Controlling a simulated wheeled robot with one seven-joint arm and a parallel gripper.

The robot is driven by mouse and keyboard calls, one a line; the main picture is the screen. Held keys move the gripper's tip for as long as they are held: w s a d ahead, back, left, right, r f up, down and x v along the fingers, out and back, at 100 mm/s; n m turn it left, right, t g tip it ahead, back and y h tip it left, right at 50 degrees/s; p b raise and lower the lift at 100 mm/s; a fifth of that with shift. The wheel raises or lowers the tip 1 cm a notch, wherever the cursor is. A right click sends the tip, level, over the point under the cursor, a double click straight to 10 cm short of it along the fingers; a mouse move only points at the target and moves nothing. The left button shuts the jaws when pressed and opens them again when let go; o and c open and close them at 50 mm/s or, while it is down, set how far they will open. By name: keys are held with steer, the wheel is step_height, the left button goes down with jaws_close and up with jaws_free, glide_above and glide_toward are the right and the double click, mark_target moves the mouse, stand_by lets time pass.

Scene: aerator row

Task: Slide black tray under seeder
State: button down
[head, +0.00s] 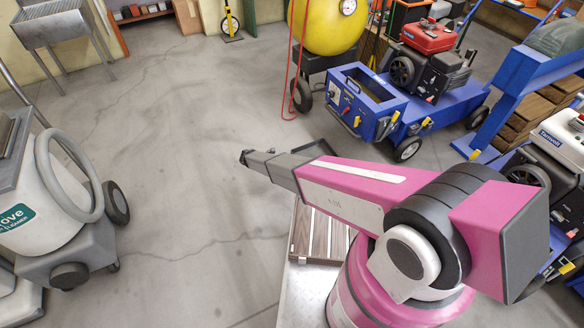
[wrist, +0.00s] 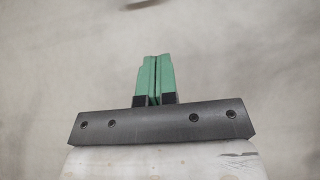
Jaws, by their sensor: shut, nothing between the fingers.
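My gripper (head: 245,157) reaches out over the bare floor at the middle of the head view. In the wrist view its two green fingers (wrist: 155,60) are together and hold nothing. A thin dark edge (head: 322,146) shows on the floor just behind my arm; it looks like part of the black tray, and my arm hides the rest. A blue wheeled machine (head: 355,105) with a red-topped engine stands beyond it to the right. Another blue machine (head: 515,80) with a grey hopper stands at the far right. I cannot tell which of them is the seeder.
A yellow round tank (head: 325,25) with a red hose stands at the back. A grey-white machine (head: 60,200) with a hose stands at the left. A slatted wooden piece (head: 312,235) lies near my base. The floor at left centre is clear.

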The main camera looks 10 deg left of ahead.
steer(key=x, duration=1)
steer(key=shift+w+f, duration=0.1)
steer(key=shift+w+d, duration=0.65)
steer(key=shift+d, duration=0.35)
steer(key=shift+w+d, duration=0.4)
steer(key=shift+d, duration=0.2)
steer(key=w+d, duration=0.5)
steer(key=d, duration=0.2)
steer(key=w+d, duration=0.5)
steer(key=d, duration=0.2)
steer(key=w+d, duration=0.5)
steer(key=d, duration=0.3)
steer(key=shift+s, duration=0.1)
steer(key=shift+a, duration=0.1)
